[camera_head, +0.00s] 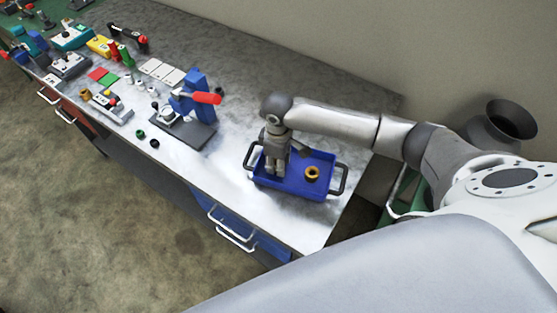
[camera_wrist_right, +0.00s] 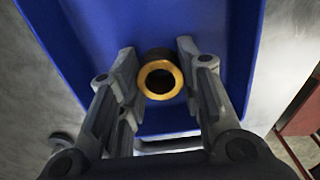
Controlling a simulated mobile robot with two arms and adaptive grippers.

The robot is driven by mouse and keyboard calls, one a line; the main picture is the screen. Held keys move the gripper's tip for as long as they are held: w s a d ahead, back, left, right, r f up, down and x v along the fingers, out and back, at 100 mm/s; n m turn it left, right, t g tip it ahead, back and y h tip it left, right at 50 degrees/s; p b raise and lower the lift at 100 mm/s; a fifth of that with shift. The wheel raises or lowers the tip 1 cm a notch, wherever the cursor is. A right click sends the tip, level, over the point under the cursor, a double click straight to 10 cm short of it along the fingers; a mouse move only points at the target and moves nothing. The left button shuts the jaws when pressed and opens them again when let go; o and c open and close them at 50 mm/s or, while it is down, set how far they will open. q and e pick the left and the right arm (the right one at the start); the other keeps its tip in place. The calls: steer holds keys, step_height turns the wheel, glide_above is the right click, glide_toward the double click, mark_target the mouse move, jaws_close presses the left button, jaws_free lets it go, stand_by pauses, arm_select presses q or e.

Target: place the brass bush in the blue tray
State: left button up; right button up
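The brass bush (camera_head: 312,173) is a short gold ring inside the blue tray (camera_head: 291,187), toward the right part of its floor. My right gripper (camera_head: 275,170) points down over the left part of the tray, to the left of the bush and apart from it. In the right wrist view, its two fingers (camera_wrist_right: 157,55) are spread, with the bush (camera_wrist_right: 160,80) showing in the gap and clear space on both sides. The blue tray (camera_wrist_right: 95,35) fills the background there. My left gripper is not in view.
The tray has dark handles at both ends and stands near the right end of the metal workbench (camera_head: 225,160). A blue fixture with a red handle (camera_head: 207,98) stands to its left. Several small parts and tools lie farther left. A wall runs behind.

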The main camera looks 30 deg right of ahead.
steer(key=o, duration=0.4)
step_height(320, 180, up, 12)
steer(key=b, duration=0.1)
steer(key=shift+r, duration=0.15)
stand_by(0.4)
